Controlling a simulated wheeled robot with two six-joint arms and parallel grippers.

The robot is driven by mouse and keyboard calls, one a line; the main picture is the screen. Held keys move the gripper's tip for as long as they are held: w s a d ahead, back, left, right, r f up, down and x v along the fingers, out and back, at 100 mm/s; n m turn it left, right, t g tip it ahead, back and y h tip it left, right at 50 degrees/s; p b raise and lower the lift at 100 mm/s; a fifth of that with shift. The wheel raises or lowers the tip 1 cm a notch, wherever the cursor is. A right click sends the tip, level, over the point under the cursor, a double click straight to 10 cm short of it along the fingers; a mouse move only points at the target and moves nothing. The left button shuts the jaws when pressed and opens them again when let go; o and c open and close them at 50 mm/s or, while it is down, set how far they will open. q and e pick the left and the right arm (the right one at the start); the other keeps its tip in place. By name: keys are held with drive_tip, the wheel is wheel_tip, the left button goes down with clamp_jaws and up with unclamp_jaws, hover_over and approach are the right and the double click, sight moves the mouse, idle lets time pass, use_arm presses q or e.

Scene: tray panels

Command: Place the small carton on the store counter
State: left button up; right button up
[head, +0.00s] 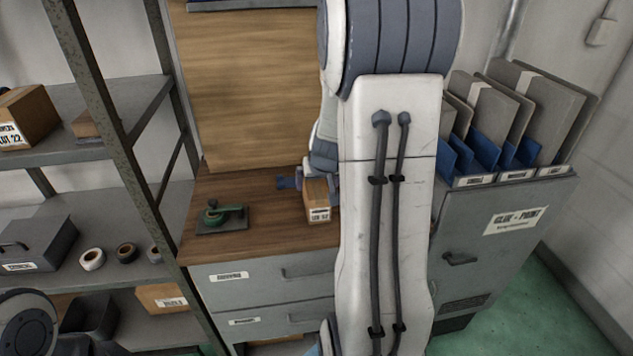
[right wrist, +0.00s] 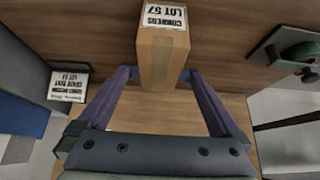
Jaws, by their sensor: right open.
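The small carton (head: 318,207) is a brown box with a white label and appears to rest on the wooden store counter (head: 262,238). In the right wrist view the carton (right wrist: 160,58) has a label reading LOT 57. My right gripper (head: 308,183) is open, with its fingers on either side of the carton. In the right wrist view the fingers of my right gripper (right wrist: 158,76) flank the carton, with a gap visible on the left side. My right arm hides part of the counter in the head view. My left gripper is not in view.
Drawers (head: 265,280) are below. A metal shelf (head: 150,105) at left holds another carton (head: 28,115) and tape rolls. A grey cabinet (head: 500,255) with folders stands at right.

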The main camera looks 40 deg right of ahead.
drive_tip(key=shift+v, duration=1.4)
drive_tip(key=s+a+n+g+y, duration=0.2)
drive_tip(key=a+n+y, duration=0.35)
drive_tip(key=a, duration=1.95)
drive_tip(key=s+a+n+g, duration=0.1)
drive_tip(key=s+a+n, duration=0.3)
drive_tip(key=s, duration=0.5)
drive_tip(key=s+a+r+n+g+h, duration=0.1)
drive_tip(key=s+a+n, duration=0.3)
drive_tip(key=s+a, duration=0.4)
drive_tip(key=shift+s+r+g, duration=0.25)
drive_tip(key=shift+s+g, duration=0.5)
drive_tip(key=shift+g, duration=0.05)
